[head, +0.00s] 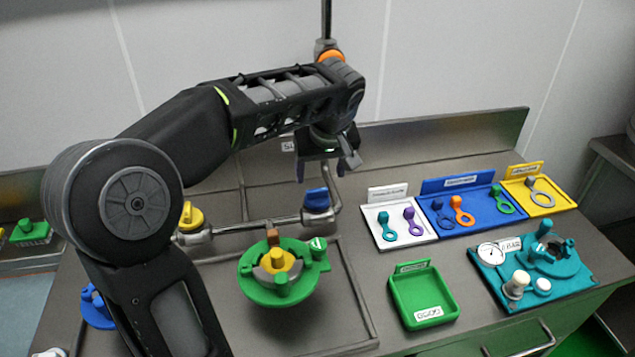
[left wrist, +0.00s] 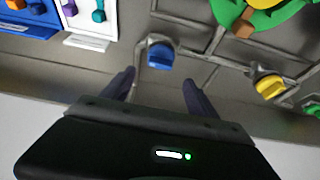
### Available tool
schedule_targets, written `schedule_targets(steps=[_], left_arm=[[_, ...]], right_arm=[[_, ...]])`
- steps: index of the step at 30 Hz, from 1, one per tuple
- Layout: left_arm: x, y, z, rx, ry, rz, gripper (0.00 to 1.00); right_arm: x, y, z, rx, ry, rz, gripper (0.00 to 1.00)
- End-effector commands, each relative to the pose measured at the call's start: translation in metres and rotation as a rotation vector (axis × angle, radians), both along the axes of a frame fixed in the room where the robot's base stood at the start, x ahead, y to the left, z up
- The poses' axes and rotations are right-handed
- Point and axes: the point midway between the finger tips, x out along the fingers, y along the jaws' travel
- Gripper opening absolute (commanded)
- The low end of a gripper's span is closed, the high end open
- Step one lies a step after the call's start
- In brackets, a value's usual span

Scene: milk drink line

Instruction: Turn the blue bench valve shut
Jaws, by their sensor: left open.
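The blue bench valve (head: 316,199) sits on the metal pipe at the back of the bench, in the middle of the head view. Its blue knob also shows in the left wrist view (left wrist: 160,55), just beyond and between my fingertips. My left gripper (head: 322,172) is above the valve, pointing down, with its fingers spread apart and empty. In the left wrist view my left gripper (left wrist: 158,85) shows two dark fingers on either side of the knob's line, apart from it. My right gripper is not in view.
A yellow valve (head: 190,216) is on the same pipe to the left. A green round fixture (head: 264,289) stands in front. A green tray (head: 424,312), key boards such as the blue one (head: 480,219), and a teal gauge plate (head: 562,286) lie right. A metal backsplash (head: 440,137) rises behind.

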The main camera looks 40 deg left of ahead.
Motion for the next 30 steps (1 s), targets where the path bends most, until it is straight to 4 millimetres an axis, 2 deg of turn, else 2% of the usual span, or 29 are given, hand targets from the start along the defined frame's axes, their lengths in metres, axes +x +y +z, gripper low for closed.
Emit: schedule_targets(steps=[8,21,30], left_arm=[[0.002,0.003,-0.011,0.0,0.004,0.0,0.68],[0.017,0.022,-0.066,0.0,0.003,0.0,0.68],[0.019,0.024,-0.073,0.0,0.0,0.0,0.68]], right_arm=[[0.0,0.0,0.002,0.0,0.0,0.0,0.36],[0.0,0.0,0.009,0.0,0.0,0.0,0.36],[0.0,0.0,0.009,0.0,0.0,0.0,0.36]])
